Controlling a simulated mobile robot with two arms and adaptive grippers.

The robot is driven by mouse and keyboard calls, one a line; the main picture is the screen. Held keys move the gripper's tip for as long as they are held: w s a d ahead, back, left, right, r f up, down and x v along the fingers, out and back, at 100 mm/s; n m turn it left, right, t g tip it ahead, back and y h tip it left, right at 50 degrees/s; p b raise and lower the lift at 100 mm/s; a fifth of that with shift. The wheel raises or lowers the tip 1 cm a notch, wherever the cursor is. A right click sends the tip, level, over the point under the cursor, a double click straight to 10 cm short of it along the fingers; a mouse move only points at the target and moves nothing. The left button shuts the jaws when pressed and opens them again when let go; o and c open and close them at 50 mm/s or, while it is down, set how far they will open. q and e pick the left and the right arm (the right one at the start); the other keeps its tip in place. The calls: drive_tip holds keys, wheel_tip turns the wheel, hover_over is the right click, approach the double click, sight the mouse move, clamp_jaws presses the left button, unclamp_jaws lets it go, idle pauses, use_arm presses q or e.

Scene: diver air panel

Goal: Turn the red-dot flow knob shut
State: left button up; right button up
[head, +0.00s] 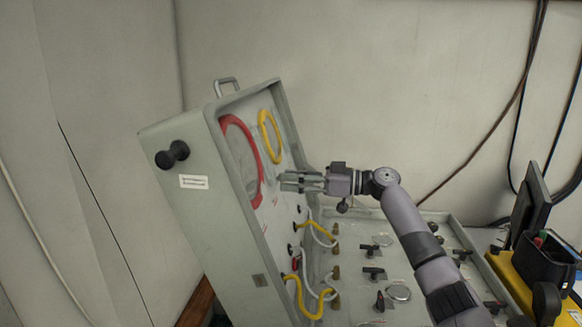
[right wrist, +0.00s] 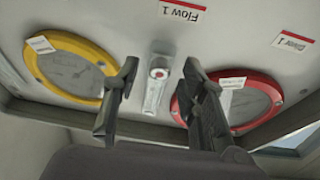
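The red-dot flow knob (right wrist: 158,74) shows in the right wrist view as a small round knob with a red centre, on a clear upright flow tube (right wrist: 153,95) under the "Flow 1" label (right wrist: 183,12). In that view my right gripper (right wrist: 160,88) is open and empty, with one finger on each side of the knob and tube in the picture. I cannot tell how far the fingertips are from the panel. In the head view my right gripper (head: 300,182) points left at the case lid (head: 284,115). I cannot make out the knob there. My left gripper is not in view.
A yellow-ringed gauge (right wrist: 101,62) and a red-ringed gauge (right wrist: 275,89) flank the tube. In the head view yellow and white hoses (head: 318,229) link the lid to the lower panel, which carries several valve handles (head: 373,273). A yellow box (head: 515,283) stands at right.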

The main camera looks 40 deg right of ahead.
drive_tip(key=shift+w+a, duration=0.2)
drive_tip(key=shift+w, duration=0.1)
clamp_jaws()
idle(0.4)
